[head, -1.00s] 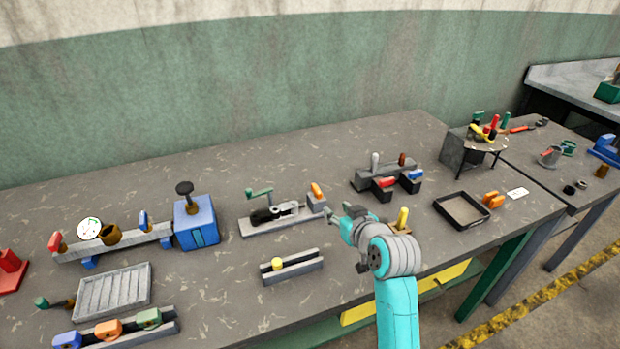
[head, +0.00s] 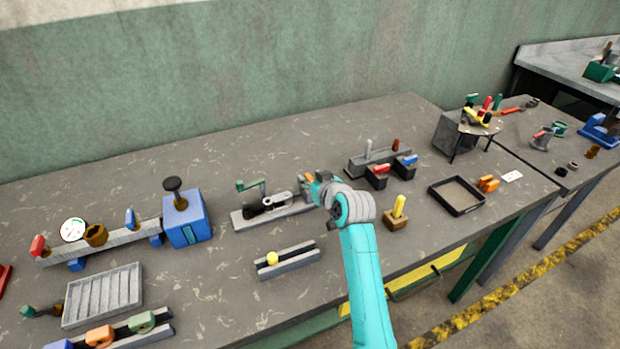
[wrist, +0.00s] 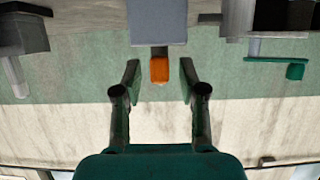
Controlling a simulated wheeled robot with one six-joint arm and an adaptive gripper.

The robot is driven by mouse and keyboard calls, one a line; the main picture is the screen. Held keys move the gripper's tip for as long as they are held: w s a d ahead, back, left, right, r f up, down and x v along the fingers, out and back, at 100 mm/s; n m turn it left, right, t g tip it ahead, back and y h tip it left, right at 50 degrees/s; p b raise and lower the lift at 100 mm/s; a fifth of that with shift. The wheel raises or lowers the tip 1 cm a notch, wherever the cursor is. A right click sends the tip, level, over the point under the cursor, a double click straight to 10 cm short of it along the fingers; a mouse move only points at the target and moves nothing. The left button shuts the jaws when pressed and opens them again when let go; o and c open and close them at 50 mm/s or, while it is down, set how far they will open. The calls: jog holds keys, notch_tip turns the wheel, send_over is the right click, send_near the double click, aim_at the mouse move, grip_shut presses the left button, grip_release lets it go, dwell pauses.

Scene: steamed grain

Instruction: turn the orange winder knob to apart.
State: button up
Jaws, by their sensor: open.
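The orange winder knob (head: 308,178) stands at the right end of the grey winder base (head: 245,222), partly hidden by my gripper in the head view. In the wrist view the orange knob (wrist: 159,70) hangs from a grey block (wrist: 157,22), as that view is turned over. My gripper (head: 318,180) is open at the knob. In the wrist view my gripper (wrist: 160,80) has one finger on each side of the knob, with a gap on both sides. Contact with the knob does not show.
A green crank (head: 250,185) stands on the same winder base, to the left. A blue box (head: 187,222) with a dark knob is further left. A rail with a yellow ball (head: 272,258) lies in front. A yellow-handled block (head: 397,215) and black tray (head: 456,196) are to the right.

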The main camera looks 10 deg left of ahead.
jog(key=shift+w+a+f, duration=0.25)
jog(key=shift+w+a, duration=0.05)
jog(key=shift+w, duration=0.1)
grip_shut()
